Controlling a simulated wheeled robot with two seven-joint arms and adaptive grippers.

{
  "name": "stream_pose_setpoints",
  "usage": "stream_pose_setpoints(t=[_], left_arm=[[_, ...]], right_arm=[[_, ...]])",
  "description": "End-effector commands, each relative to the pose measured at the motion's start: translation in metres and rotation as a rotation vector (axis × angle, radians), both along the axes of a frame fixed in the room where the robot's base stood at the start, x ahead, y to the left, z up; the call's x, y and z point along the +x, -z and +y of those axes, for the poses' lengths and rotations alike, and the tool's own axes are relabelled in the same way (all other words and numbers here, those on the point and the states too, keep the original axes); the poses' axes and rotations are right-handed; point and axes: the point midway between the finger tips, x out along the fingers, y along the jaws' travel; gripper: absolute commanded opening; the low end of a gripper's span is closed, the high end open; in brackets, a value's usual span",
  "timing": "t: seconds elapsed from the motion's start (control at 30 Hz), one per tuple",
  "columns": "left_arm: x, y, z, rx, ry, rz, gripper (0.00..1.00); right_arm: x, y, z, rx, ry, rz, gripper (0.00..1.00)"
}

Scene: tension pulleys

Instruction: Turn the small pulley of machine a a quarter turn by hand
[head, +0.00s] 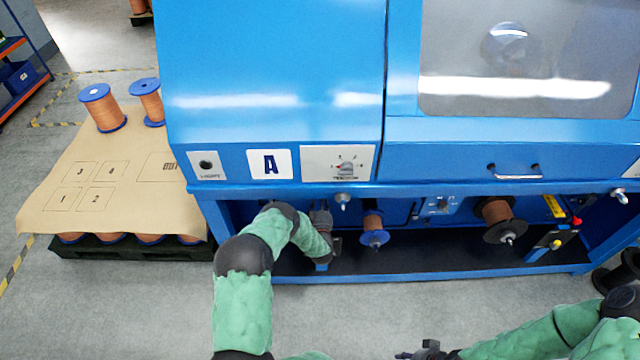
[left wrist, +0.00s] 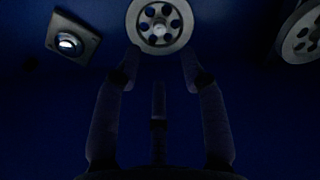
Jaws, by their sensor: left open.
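Machine A is the blue cabinet with the letter A label (head: 269,164) on its front. In the left wrist view a pale spoked pulley (left wrist: 159,22) with round holes is at the top centre. My left gripper (left wrist: 161,52) is open, with one fingertip at each lower side of this pulley; I cannot tell whether they touch it. In the head view my left gripper (head: 321,220) reaches into the low bay under the label, and the pulley is hidden there. My right gripper (head: 430,353) is at the bottom edge, far from the bay, its fingers unclear.
A second wheel (left wrist: 303,36) is cut off at the right of the wrist view. A square fitting (left wrist: 73,38) is at upper left. A blue-flanged spool (head: 373,226) hangs just right of my left gripper. The bay's lower blue rail (head: 440,272) runs along the front.

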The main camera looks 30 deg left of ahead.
Motion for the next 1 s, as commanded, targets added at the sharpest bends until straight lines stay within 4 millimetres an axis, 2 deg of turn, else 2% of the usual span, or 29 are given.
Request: stream_pose_setpoints(t=[0.2, 0.4, 0.6, 0.9, 0.97, 1.0], left_arm=[[0.034, 0.002, 0.021, 0.001, 0.0, -0.002, 0.42], [0.059, 0.002, 0.036, 0.0, 0.001, 0.0, 0.42], [0.071, 0.001, 0.043, 0.001, 0.001, 0.001, 0.42], [0.072, 0.0, 0.044, -0.001, 0.002, 0.002, 0.42], [0.072, 0.0, 0.044, -0.001, 0.002, 0.002, 0.27], [0.072, 0.0, 0.044, -0.001, 0.002, 0.002, 0.16]], right_arm=[[0.0, 0.015, 0.0, 0.0, 0.0, 0.0, 0.42], [0.0, 0.023, 0.0, 0.0, 0.0, 0.0, 0.42], [0.0, 0.027, 0.0, 0.0, 0.0, 0.0, 0.42], [0.0, 0.027, 0.0, 0.0, 0.0, 0.0, 0.42], [0.0, 0.027, 0.0, 0.0, 0.0, 0.0, 0.42], [0.0, 0.027, 0.0, 0.0, 0.0, 0.0, 0.42]])
